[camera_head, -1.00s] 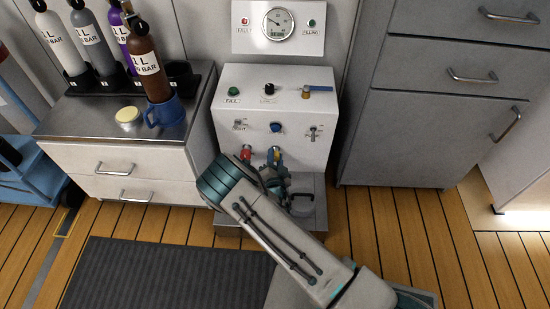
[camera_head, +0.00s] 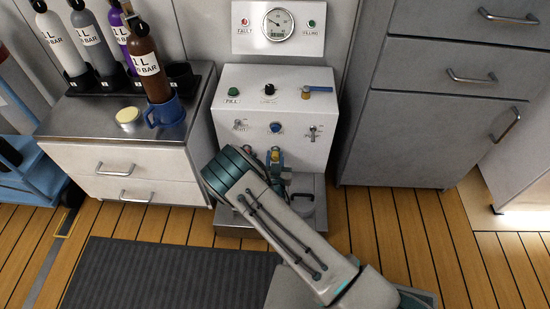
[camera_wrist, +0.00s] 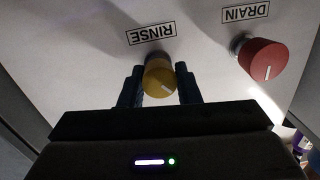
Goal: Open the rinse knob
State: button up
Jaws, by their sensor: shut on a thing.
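The rinse knob is yellow (camera_wrist: 159,78) and sits on the panel under the label RINSE in the wrist view, where the picture is tilted. My gripper (camera_wrist: 160,88) has one dark finger on each side of it and is shut on it. In the head view the yellow knob (camera_head: 275,157) shows low on the white panel (camera_head: 310,90), just beyond my wrist. My arm hides most of the fingers in that view.
A red drain knob (camera_wrist: 262,60) stands close beside the rinse knob in the wrist view. A metal tray (camera_head: 318,190) lies below the panel. A blue mug (camera_head: 165,112) and several bottles stand on the left cabinet (camera_head: 75,115). Grey drawers (camera_head: 430,120) stand at the right.

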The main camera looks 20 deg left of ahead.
jog(key=n, duration=0.6)
jog(key=shift+s+d+f+h, duration=0.1)
jog(key=shift+f+h, duration=0.05)
jog(key=shift+h, duration=0.15)
jog(key=n, duration=0.6)
jog(key=shift+h, duration=0.4)
jog(key=n, duration=0.6)
jog(key=shift+f+t+h, duration=0.1)
jog(key=shift+t+h, duration=0.2)
jog(key=n, duration=0.5)
jog(key=shift+n, duration=0.4)
jog(key=o, duration=1)
jog(key=shift+c, duration=0.2)
